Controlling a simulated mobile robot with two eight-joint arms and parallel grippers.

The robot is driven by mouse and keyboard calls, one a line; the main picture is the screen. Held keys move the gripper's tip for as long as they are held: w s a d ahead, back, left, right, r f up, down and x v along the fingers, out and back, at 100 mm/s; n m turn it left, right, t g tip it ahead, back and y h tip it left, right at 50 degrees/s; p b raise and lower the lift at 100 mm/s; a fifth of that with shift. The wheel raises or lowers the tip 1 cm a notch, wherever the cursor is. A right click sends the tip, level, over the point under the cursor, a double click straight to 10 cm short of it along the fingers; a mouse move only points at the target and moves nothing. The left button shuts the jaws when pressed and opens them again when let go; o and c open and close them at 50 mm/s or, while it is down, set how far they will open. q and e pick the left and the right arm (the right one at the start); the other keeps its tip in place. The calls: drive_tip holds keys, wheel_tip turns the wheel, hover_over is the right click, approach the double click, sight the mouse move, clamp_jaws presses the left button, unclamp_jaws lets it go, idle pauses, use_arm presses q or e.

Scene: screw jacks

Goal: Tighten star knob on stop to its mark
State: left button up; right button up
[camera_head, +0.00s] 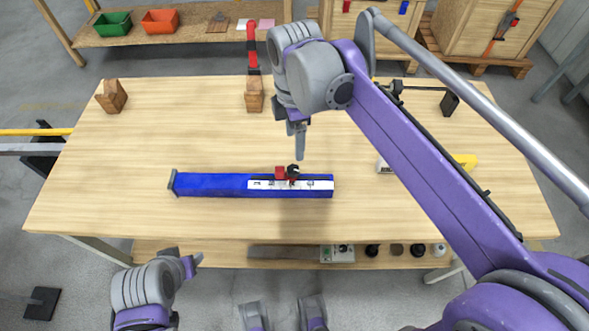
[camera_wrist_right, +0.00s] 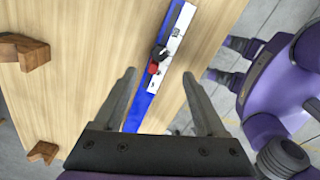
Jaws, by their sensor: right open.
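The stop (camera_head: 280,173) is a small red block on a blue rail (camera_head: 212,185) with a white scale strip (camera_head: 320,185), lying on the wooden table. The black star knob (camera_head: 293,171) sits at the stop's right side. In the right wrist view the red stop (camera_wrist_right: 153,68) and black knob (camera_wrist_right: 160,52) show ahead, between the finger directions. My right gripper (camera_head: 299,140) hangs above the table behind the rail, apart from the knob. In the wrist view its two fingers (camera_wrist_right: 158,95) are spread and empty. My left gripper (camera_head: 198,260) is low at the front left, off the table; its fingers are unclear.
Wooden blocks (camera_head: 112,96) stand at the back left, another (camera_head: 254,95) with a red clamp (camera_head: 252,50) at the back edge. A yellow item (camera_head: 464,161) lies right, partly behind my right arm. The table left of the rail is clear. A lower shelf (camera_head: 300,253) holds small items.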

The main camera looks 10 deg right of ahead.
sight(293, 169)
use_arm(q)
drive_tip(key=shift+s+f+b, duration=0.35)
drive_tip(key=shift+f+b, duration=0.35)
drive_tip(key=shift+f, duration=0.2)
use_arm(e)
drive_tip(key=shift+n, duration=0.4)
drive_tip(key=f, duration=1)
drive_tip(key=shift+a+f, duration=0.2)
drive_tip(key=shift+f, duration=0.2)
drive_tip(key=shift+c, duration=0.3)
clamp_jaws()
